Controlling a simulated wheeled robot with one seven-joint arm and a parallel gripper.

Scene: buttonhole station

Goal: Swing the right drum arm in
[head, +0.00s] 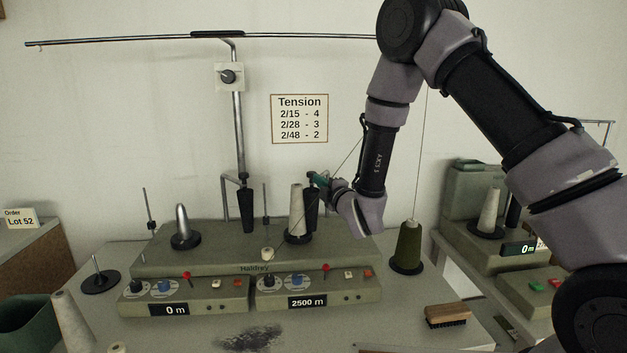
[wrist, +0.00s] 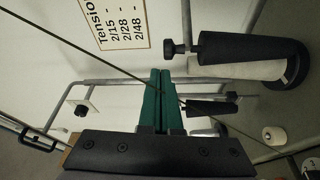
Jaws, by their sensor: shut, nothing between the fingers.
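The right drum arm's black tapered drum (head: 311,211) hangs right beside a white cone (head: 297,212) on the right winding head. In the wrist view the drum (wrist: 240,48) overlaps the white cone (wrist: 245,70); I cannot tell whether they touch. My gripper (head: 319,180) is at the drum's upper end in the head view, its green fingers shut and empty. In the wrist view my gripper (wrist: 160,98) is left of the drum, with a visible gap in the picture. The drum's pivot is partly hidden by my wrist.
The left drum (head: 246,211) hangs beside the upright post (head: 238,125). An empty metal spindle (head: 182,222) stands at left. A thread (wrist: 100,58) crosses the wrist view past my fingers. An olive cone (head: 408,247) and a brush (head: 446,315) are at right.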

